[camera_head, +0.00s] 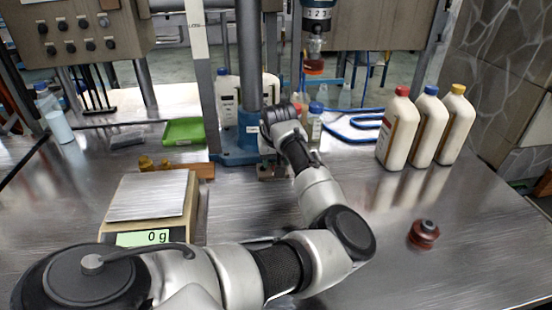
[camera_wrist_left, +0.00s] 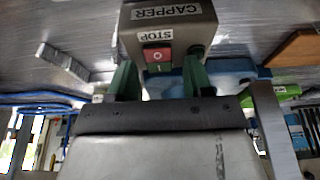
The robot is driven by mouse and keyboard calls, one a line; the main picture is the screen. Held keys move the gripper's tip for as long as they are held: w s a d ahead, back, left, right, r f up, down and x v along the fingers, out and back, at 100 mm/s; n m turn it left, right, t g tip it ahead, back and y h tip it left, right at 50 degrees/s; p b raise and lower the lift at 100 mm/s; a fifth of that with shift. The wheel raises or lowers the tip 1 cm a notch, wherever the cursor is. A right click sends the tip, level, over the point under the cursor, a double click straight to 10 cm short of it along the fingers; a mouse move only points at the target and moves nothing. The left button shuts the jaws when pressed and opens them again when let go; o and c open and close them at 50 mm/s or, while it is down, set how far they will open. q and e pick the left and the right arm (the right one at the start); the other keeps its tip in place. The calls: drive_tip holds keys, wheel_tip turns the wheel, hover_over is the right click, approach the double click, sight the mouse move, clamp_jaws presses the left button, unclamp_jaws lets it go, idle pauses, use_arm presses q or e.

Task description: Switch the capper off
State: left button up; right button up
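The capper's switch box (camera_wrist_left: 168,30) is grey, with CAPPER and STOP labels, in the upper middle of the left wrist view. Its red stop button (camera_wrist_left: 158,55) faces my gripper. A dark green button (camera_wrist_left: 196,52) sits to its right. My left gripper (camera_wrist_left: 161,72) has its two green fingers apart and nothing between them; they reach up to the lower part of the box. I cannot tell whether they touch it. In the head view the switch box (camera_head: 272,172) sits low by the capper's blue stand (camera_head: 238,150), and my left wrist hides the fingers. My right gripper is not in view.
A scale (camera_head: 150,205) reading 0 g stands at left. A green tray (camera_head: 184,132) lies behind it. Several white bottles (camera_head: 398,128) stand at right, and a red-brown part (camera_head: 423,234) lies in front of them. The capping head (camera_head: 318,15) hangs above.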

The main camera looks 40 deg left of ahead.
use_arm(q)
drive_tip(key=v, duration=1.1)
drive_tip(key=shift+p, duration=0.35)
drive_tip(key=shift+f, duration=0.1)
